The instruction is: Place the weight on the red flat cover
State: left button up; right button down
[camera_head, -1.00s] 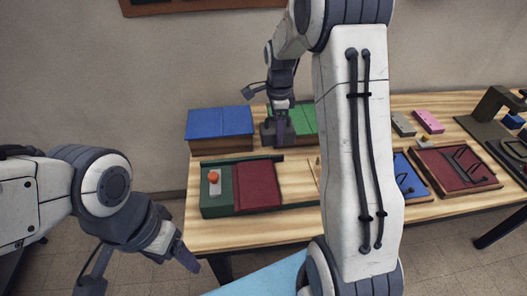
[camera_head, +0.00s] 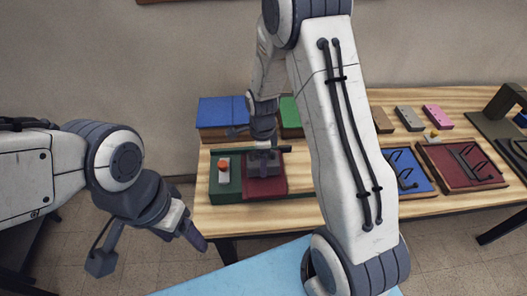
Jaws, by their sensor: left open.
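The red flat cover (camera_head: 265,190) lies on the front left of the table, beside a green box part with an orange button. The weight (camera_head: 250,168), a dark grey block, is over the back part of this cover. My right gripper (camera_head: 264,148) comes down from above and is shut on the weight. I cannot tell whether the weight touches the cover. My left gripper (camera_head: 146,250) is open and empty, in front of the table's left front corner, well away from the cover.
A blue-topped box (camera_head: 222,111) and a green cover (camera_head: 290,112) stand behind. To the right are a blue handled cover (camera_head: 408,172), a red handled cover (camera_head: 460,167), and grey and pink blocks (camera_head: 437,117). My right arm hides the table's middle.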

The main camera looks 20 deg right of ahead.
jog(key=shift+w+f, duration=0.1)
jog(key=shift+f, duration=0.4)
jog(key=shift+f, duration=0.15)
